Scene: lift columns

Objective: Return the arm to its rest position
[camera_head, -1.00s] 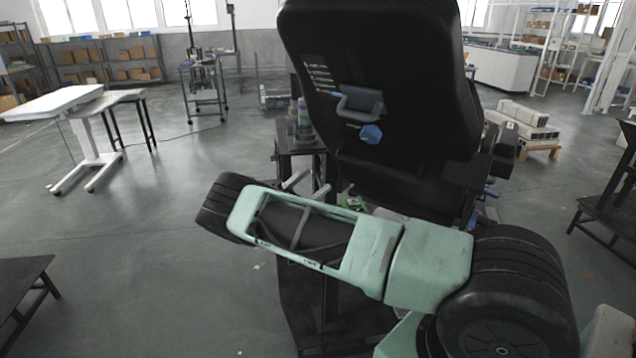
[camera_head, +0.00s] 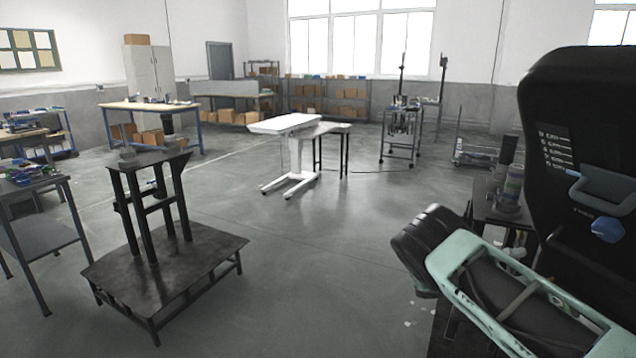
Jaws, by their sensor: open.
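Part of my arm (camera_head: 520,300) shows at the lower right, a pale green link with a dark inset. A black rounded joint (camera_head: 425,245) is at its left end. The rest of the arm runs out past the lower right corner. My gripper is not in view, so its place and what it may hold are hidden.
A tall black padded back with a handle (camera_head: 590,130) stands at the right, close behind my arm. Bottles (camera_head: 510,188) stand on a dark stand beside it. A dark low platform with a post frame (camera_head: 165,270) is at left. A white table (camera_head: 283,123) stands mid-room. Floor between is clear.

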